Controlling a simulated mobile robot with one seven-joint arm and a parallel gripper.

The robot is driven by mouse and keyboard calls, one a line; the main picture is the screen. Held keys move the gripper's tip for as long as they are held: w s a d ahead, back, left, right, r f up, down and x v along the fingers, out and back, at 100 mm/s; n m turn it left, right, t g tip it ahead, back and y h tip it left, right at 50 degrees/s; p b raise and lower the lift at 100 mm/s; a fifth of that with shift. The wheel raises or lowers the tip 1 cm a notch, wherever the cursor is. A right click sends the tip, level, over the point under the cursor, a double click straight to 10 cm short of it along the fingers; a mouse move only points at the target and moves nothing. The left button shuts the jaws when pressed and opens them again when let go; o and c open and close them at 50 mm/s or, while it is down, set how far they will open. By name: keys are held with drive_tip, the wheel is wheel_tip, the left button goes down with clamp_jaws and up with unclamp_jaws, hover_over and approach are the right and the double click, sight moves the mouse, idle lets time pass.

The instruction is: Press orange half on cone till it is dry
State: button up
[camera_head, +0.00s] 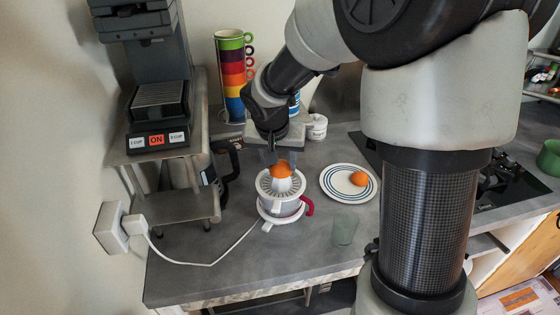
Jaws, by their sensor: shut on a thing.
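The citrus juicer (281,206) stands on the grey counter, a white body with a ribbed top and a pinkish-red handle at its right. An orange half (281,170) is at the juicer's cone (281,184), seen just above it; I cannot tell how firmly it touches. My gripper (279,160) points down from above and is shut on this orange half. A second orange piece (359,178) lies on a white plate (335,191) with blue rings, to the right of the juicer. The gripper partly hides the top of the held half.
A translucent cup (344,229) stands right of the juicer. A coffee machine (157,105) on a metal stand (172,205) is at the left, with a stack of coloured mugs (233,75) behind. A white cord (205,264) crosses the counter to a wall socket (112,227).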

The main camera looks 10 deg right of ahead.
drive_tip(key=shift+f+b, duration=0.35)
drive_tip(key=shift+b, duration=0.05)
drive_tip(key=shift+s+f, duration=0.2)
drive_tip(key=shift+s, duration=0.05)
idle(3.2)
idle(1.0)
drive_tip(key=shift+w+r+p, duration=0.2)
drive_tip(key=shift+r+p, duration=0.8)
drive_tip(key=shift+r, duration=0.65)
drive_tip(key=shift+r+p, duration=1.2)
drive_tip(key=shift+r, duration=0.9)
